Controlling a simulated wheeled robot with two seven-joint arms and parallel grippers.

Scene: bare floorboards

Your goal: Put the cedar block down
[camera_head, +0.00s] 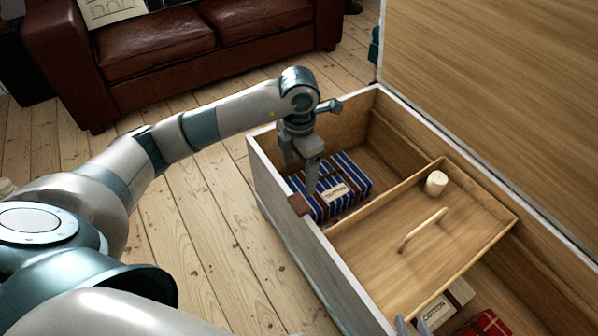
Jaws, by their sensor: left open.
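My left gripper (300,172) reaches down into the far end of the open chest (340,277). Its jaws are apart, with the fingertips over the blue striped bundle (347,190) and nothing seen between them. A small reddish-brown block (298,204) is at the chest's left rim, close beside the fingers. A short pale cylinder (436,183) stands on the wooden tray (470,212). I cannot tell for certain which of these two is the cedar block. A grey tip (401,325) at the bottom edge may be my right gripper; most of it is hidden.
The tray has an arched handle (423,229) and spans the chest's middle. Beyond its near side lie a bundle labelled COTTON (437,311) and a red plaid cloth (487,325). The raised lid (490,90) walls off the right. A leather sofa (160,45) stands behind; floorboards at left are clear.

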